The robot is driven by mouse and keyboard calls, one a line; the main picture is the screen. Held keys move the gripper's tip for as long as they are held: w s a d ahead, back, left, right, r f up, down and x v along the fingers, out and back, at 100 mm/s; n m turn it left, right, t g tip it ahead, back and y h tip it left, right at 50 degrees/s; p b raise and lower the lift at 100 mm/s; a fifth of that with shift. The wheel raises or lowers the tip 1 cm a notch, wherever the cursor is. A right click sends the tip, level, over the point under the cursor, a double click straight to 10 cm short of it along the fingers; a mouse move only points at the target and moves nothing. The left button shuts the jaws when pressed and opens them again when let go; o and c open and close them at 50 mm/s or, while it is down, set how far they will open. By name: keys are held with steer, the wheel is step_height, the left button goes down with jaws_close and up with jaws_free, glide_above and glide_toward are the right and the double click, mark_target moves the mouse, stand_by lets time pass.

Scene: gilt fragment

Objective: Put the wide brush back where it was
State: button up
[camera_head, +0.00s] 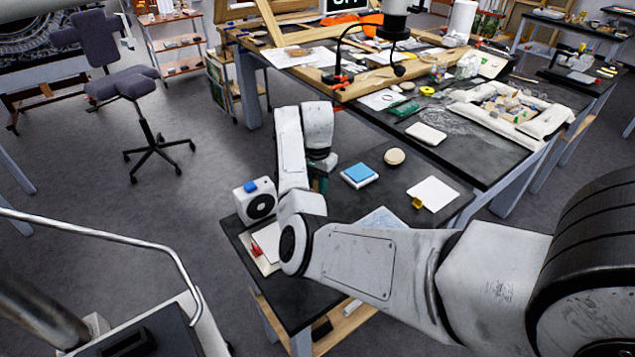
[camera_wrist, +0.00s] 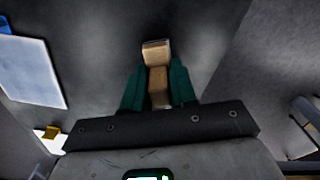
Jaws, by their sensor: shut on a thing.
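My gripper (camera_wrist: 156,85) has green fingers, shut on a pale wooden piece that I take to be the wide brush (camera_wrist: 156,54). In the wrist view it stands up between the two fingers, its end sticking out past the fingertips. Its bristles cannot be made out. In the head view only a bit of green at my gripper (camera_head: 321,184) shows behind my arm, over the near part of the dark table (camera_head: 335,205). The brush cannot be made out there. Whether it touches the table is unclear.
A blue-topped pad (camera_head: 359,174), round beige disc (camera_head: 394,157) and white sheet (camera_head: 434,192) with a yellow item (camera_head: 417,203) lie right of my gripper. A white device (camera_head: 256,203) stands left. Dark table surface is bare between these. The far table is crowded.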

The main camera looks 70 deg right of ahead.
mark_target(317, 177)
steer(key=shift+f, duration=0.15)
steer(key=o, duration=0.9)
steer(key=shift+o, duration=0.2)
step_height(317, 177, up, 12)
steer(key=shift+r, duration=0.2)
